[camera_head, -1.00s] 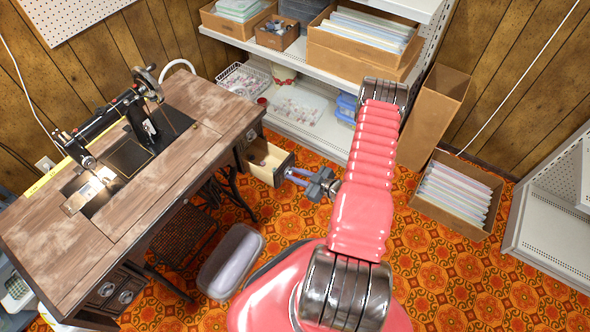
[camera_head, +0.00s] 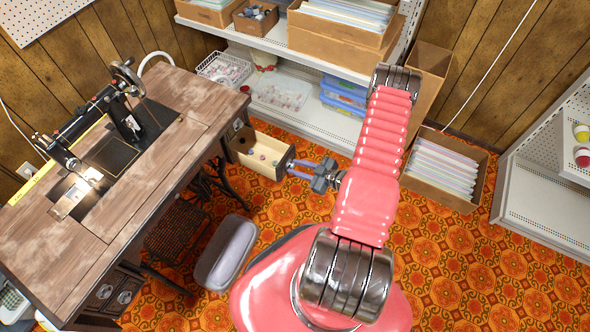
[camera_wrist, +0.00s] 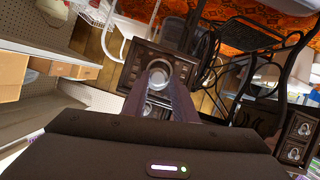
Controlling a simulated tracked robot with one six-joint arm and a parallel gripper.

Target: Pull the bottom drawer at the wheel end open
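My gripper (camera_head: 293,168) is at the open drawer's outer face. In the wrist view, the dark fingers (camera_wrist: 158,82) reach either side of the drawer's round metal pull (camera_wrist: 158,70). They look closed on it, though the exact contact is partly hidden. The sewing machine (camera_head: 105,115) with its handwheel (camera_head: 127,75) sits on the table top.
A grey padded stool (camera_head: 226,252) stands in front of the table. Shelving (camera_head: 310,118) with bins is behind the drawer. A cardboard box of folders (camera_head: 445,168) is to the right. Patterned floor (camera_head: 450,260) is clear at front right.

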